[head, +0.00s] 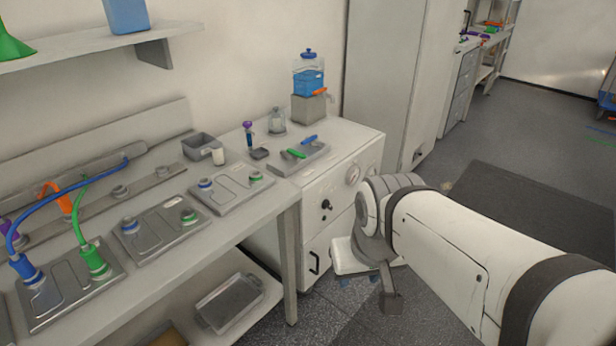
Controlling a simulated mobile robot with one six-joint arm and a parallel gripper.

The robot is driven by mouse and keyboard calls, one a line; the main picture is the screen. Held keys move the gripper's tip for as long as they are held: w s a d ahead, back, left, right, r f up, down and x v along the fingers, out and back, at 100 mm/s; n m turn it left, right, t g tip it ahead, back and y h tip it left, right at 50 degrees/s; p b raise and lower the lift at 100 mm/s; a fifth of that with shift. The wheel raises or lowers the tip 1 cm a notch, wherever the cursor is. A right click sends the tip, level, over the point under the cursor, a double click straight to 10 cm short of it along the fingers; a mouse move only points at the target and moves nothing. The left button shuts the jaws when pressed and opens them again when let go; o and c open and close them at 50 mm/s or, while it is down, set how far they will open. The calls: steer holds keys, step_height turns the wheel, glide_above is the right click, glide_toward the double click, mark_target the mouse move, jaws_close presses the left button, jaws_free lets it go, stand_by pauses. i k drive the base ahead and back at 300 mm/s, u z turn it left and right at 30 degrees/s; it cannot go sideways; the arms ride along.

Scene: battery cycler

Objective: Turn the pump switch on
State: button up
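A white cabinet (318,186) stands right of the long bench. Its front carries a black knob or switch (326,204) and a round gauge (353,174); a black handle (314,262) is on the door below. The black knob may be the pump switch, but no label is readable and its setting is too small to tell. My arm comes in from the lower right, and its end with my gripper (388,296) is in front of and right of the cabinet, apart from the knob. The fingers are not clear enough to show whether they are open or shut.
The bench holds metal plates (160,231) with coloured connectors and cables. A tray (296,158) with green and blue tools and a blue-liquid dispenser (308,78) stand on the cabinet. A tall grey cabinet (385,75) stands behind. Floor is free at right around a dark mat (520,215).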

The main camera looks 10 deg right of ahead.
mark_target(326, 205)
steer(key=i, duration=1.5)
steer(key=u, duration=0.1)
